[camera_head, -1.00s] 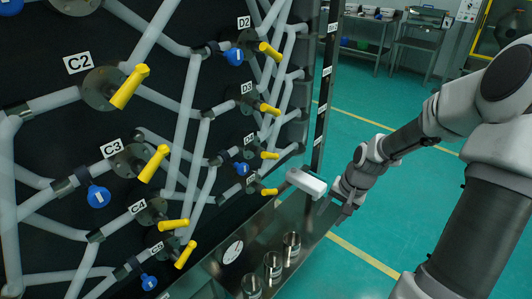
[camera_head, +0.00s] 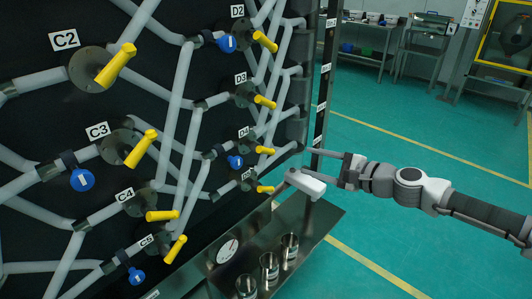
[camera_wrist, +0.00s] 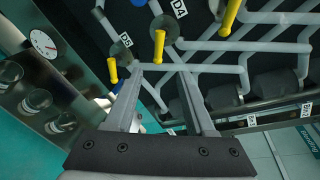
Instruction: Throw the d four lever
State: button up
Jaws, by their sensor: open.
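The D4 lever (camera_head: 265,150) is a yellow handle on a dark round valve, below the D3 lever and above the lowest D lever in the head view. In the wrist view the D4 lever (camera_wrist: 159,46) hangs down from its valve, beyond the fingertips and near the middle of the gap. My gripper (camera_head: 313,160) is to the right of the lever in the head view, fingers towards the panel. In the wrist view my gripper (camera_wrist: 160,78) is open with nothing between its fingers. The lower finger is partly hidden in the head view.
The D3 lever (camera_wrist: 230,17) and the D5 lever (camera_wrist: 112,71) flank the D4 lever. Green floor (camera_head: 400,240) is open at right.

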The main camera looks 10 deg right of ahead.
aim_at(268, 152)
jog(key=b+x, duration=0.3)
jog(key=x, duration=1.3)
jog(key=shift+w+a, duration=0.15)
jog(key=shift+w, duration=0.1)
grip_shut()
